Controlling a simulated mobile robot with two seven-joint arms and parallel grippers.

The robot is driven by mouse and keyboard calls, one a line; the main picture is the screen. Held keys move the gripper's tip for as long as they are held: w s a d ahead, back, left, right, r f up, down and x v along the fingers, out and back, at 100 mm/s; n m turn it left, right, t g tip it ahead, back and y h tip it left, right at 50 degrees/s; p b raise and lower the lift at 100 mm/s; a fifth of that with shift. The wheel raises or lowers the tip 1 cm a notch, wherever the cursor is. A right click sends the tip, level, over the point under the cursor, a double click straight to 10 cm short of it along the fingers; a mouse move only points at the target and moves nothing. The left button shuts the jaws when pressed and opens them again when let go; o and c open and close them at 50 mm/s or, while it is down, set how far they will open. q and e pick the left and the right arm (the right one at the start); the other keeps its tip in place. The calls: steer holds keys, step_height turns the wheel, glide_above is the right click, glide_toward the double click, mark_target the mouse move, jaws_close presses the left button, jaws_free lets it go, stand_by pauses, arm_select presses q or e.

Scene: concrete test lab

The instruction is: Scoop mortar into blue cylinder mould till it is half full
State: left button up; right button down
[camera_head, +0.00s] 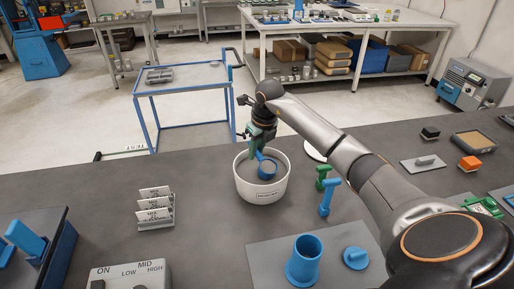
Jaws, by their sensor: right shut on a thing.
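The blue cylinder mould (304,264) stands upright on a grey mat at the front. Its inside is too dark to tell what it holds. A white bucket (262,190) stands behind it on the dark bench, with grey mortar partly visible inside. My right gripper (256,140) is over the bucket's back rim, shut on the handle of a blue scoop (267,168). The round scoop head is down inside the bucket's mouth. The green part by the fingers is small, and its join to the scoop is unclear. My left gripper is not in view.
A blue knobbed piece (355,257) lies on the grey mat (270,255) right of the mould. A card holder (155,208) and a control box (130,275) are left. Bench between them is clear.

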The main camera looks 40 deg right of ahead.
steer(key=shift+w+r+g+p, duration=0.15)
steer(key=shift+r+g+p, duration=0.15)
steer(key=shift+r+p, duration=0.35)
steer(key=shift+w+r+g+p, duration=0.15)
steer(key=shift+r+g+p, duration=0.15)
steer(key=shift+r+p, duration=0.35)
steer(key=shift+w, duration=0.15)
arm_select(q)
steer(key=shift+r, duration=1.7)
arm_select(e)
steer(key=shift+w+r+g, duration=0.1)
steer(key=shift+r+g, duration=0.35)
steer(key=shift+g, duration=0.15)
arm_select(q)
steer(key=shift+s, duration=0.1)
arm_select(e)
steer(key=shift+r, duration=0.1)
